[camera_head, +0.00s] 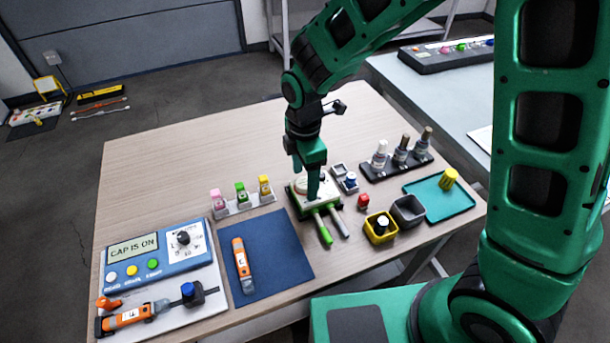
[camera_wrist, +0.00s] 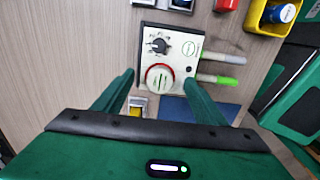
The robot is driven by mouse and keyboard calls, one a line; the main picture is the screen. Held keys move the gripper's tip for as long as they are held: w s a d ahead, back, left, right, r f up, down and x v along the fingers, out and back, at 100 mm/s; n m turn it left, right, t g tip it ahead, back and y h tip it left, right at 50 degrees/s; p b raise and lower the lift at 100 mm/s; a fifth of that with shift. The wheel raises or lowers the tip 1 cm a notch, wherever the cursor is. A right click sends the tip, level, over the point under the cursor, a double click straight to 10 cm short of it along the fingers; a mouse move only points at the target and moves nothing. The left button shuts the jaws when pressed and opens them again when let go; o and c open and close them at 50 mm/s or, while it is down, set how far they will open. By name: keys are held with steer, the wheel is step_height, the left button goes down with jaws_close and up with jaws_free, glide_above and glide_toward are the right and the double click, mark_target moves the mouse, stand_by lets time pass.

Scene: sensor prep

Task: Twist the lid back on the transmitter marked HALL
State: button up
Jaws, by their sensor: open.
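My gripper (camera_wrist: 160,78) is open, with its fingers on either side of a round white disc with a red ring (camera_wrist: 159,78) in the wrist view. The disc sits on a cream box (camera_wrist: 148,31) that also has a black knob (camera_wrist: 159,45). I cannot tell whether the fingers touch the disc. An orange transmitter-like tool (camera_head: 241,262) lies on the blue mat (camera_head: 285,262). A second orange tool (camera_head: 127,319) lies on the white panel at lower left. I cannot read HALL on anything, and no loose lid is identifiable.
Small pink, green and yellow-topped bottles stand in a rack (camera_head: 247,207). A yellow bin (camera_head: 379,238), grey bin (camera_head: 407,222) and teal tray (camera_head: 430,204) are at right. The table's far left is clear.

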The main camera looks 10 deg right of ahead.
steer(key=shift+r, duration=0.5)
steer(key=shift+r, duration=2.9)
